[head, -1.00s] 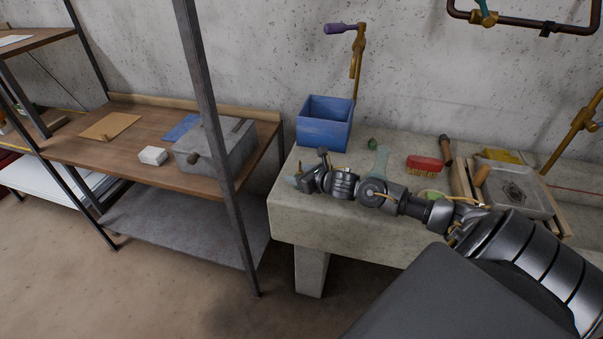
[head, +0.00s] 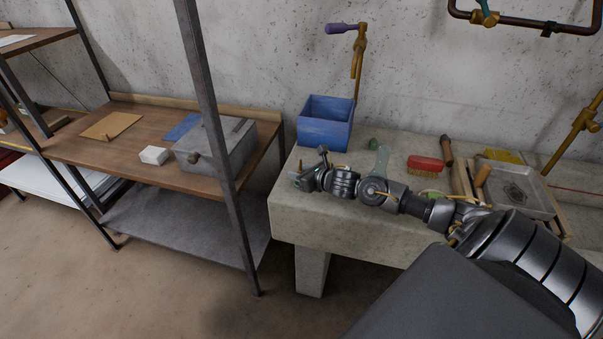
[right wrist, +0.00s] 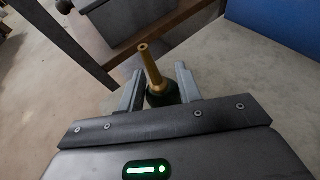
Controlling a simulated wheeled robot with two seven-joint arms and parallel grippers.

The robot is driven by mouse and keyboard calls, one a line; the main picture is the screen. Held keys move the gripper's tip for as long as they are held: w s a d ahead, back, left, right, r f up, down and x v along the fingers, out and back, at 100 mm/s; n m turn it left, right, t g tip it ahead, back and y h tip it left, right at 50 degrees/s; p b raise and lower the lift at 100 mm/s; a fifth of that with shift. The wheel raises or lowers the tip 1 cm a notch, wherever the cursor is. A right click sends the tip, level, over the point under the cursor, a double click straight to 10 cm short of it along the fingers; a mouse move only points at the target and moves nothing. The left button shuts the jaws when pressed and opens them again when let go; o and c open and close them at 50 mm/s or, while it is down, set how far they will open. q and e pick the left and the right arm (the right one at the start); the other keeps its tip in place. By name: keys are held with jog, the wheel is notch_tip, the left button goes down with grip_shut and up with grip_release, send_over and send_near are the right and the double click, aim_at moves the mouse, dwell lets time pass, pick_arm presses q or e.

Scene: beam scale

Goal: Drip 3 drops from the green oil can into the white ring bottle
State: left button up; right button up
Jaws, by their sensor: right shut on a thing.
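My right gripper (right wrist: 160,86) is shut on the green oil can (right wrist: 163,97), whose dark green body sits between the two fingers. Its long brass spout (right wrist: 151,66) points up and slightly left in the right wrist view. In the head view the right gripper (head: 302,176) is over the left end of the concrete bench; the can is mostly hidden there by the gripper. I cannot make out the white ring bottle in either view. My left gripper is not in view.
The concrete bench (head: 340,222) carries a blue box (head: 325,132), a small green object (head: 373,142), a pale green object (head: 380,160), a red brush (head: 425,170) and a grey tray (head: 517,190). A shelf post (head: 212,110) stands left of the bench.

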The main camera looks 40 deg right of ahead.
jog(key=shift+r, duration=0.55)
jog(key=s+a+r, duration=0.1)
jog(key=s+r, duration=1)
jog(key=s, duration=0.3)
jog(key=shift+a+r+p, duration=0.25)
jog(key=shift+a+p, duration=0.05)
jog(key=shift+p, duration=0.05)
jog(key=shift+a, duration=0.1)
